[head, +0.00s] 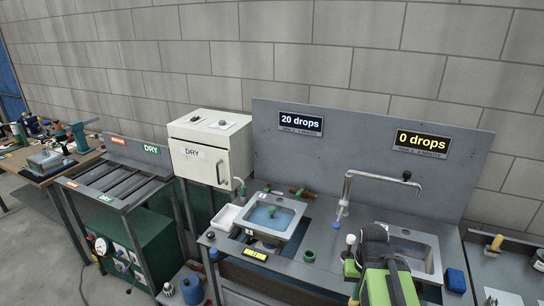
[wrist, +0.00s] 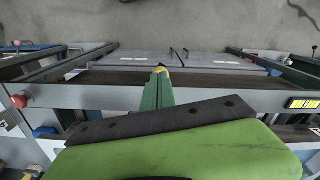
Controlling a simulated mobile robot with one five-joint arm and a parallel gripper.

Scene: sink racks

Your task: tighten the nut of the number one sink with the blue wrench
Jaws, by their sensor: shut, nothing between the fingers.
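The left sink (head: 270,218) holds bluish water and has a green piece in its middle; the sign above it (head: 301,122) reads "20 drops". The right sink (head: 412,250) stands under a "0 drops" sign (head: 422,141) and is partly hidden by my arm. The small print on the signs is too small to tell which sink is number one. I cannot make out the nut or a blue wrench for certain. My gripper shows in the wrist view (wrist: 160,72), shut and empty, over the bench area; in the head view its fingertips are hidden.
A tall faucet (head: 347,190) rises between the sinks. A green ring-shaped part (head: 309,256) lies on the counter. A blue block (head: 455,280) stands at the right. A white DRY cabinet (head: 212,150) and a slotted DRY rack (head: 115,182) stand to the left, with a cluttered table (head: 40,176) beyond.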

